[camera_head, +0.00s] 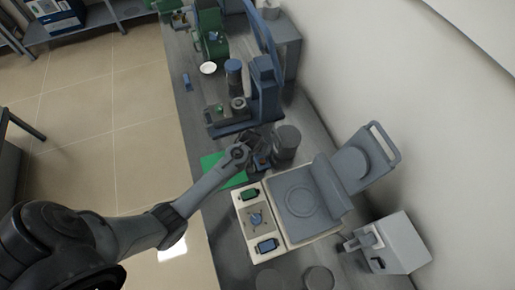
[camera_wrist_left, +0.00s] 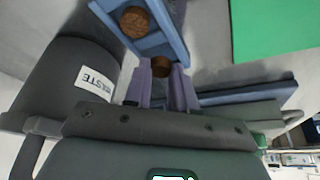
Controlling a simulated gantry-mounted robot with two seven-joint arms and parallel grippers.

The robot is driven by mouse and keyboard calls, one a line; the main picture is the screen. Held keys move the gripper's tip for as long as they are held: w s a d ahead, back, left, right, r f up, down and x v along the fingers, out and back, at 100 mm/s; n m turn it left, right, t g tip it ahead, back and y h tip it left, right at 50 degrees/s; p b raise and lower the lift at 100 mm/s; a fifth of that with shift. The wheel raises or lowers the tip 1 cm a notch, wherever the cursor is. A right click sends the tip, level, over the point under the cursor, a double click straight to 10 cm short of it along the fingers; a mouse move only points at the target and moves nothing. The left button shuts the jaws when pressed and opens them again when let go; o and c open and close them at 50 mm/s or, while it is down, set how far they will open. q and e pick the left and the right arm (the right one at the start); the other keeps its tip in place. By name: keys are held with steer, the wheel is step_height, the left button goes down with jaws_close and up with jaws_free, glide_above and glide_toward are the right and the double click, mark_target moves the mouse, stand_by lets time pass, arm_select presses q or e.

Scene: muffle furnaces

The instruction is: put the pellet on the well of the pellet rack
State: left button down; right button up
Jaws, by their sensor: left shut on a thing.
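My left gripper (camera_wrist_left: 165,82) is shut on a brown round pellet (camera_wrist_left: 160,66), held between its fingertips. The fingertips point at the near end of the blue pellet rack (camera_wrist_left: 173,43). Another brown pellet (camera_wrist_left: 135,21) sits in a well of the rack farther along. I cannot tell whether the held pellet touches the rack. In the head view the left gripper (camera_head: 255,152) is down at the bench beside the dark waste pot, and hides most of the rack (camera_head: 263,164). My right gripper is not in view.
The dark waste pot (camera_head: 287,139) stands close by; its label (camera_wrist_left: 95,82) shows in the wrist view. A green mat (camera_head: 224,172) lies to the left. A blue press (camera_head: 262,95) stands behind, and a pale balance-like device with an open lid (camera_head: 305,200) in front.

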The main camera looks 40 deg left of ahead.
arm_select(q)
steer(key=shift+f, duration=0.25)
